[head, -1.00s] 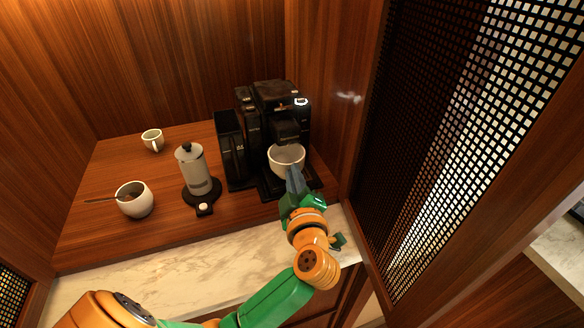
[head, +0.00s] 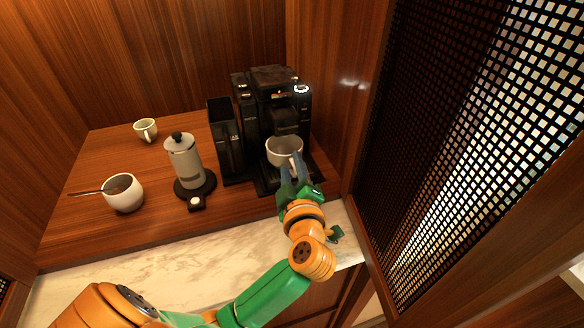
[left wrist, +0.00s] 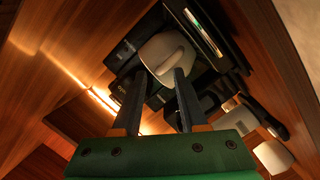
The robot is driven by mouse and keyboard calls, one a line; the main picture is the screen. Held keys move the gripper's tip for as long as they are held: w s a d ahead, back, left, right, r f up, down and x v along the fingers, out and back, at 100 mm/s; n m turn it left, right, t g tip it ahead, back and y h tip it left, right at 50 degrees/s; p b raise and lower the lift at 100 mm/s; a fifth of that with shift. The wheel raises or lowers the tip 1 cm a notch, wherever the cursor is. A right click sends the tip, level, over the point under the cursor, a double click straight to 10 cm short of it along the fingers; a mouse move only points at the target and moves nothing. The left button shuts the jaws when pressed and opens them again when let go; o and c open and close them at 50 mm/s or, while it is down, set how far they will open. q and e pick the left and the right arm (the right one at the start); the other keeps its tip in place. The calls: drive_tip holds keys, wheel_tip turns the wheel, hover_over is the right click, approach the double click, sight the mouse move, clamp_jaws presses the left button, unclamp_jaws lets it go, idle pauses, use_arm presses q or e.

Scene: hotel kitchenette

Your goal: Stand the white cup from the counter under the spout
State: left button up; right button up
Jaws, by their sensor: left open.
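The white cup (head: 278,151) is upright at the black coffee machine (head: 272,90), below its spout (head: 285,121). I cannot tell from here whether its base rests fully on the drip tray (head: 268,187). My left gripper (head: 292,168) is open, its two fingers apart at the front of the cup, near the handle. In the left wrist view the cup (left wrist: 165,52) lies just beyond the open fingertips (left wrist: 160,76), with its handle facing them. My right gripper is not in view.
A white bowl with a spoon (head: 125,195) is at the left, and a small cup (head: 145,130) behind. A wood wall and mesh panel (head: 430,150) close the right side.

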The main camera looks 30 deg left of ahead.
use_arm(q)
drive_tip(key=shift+r, duration=0.2)
drive_tip(key=shift+s+d+f, duration=0.1)
drive_tip(key=shift+s+d, duration=0.15)
drive_tip(key=shift+s, duration=0.05)
drive_tip(key=b+v, duration=0.1)
drive_tip(key=v, duration=1)
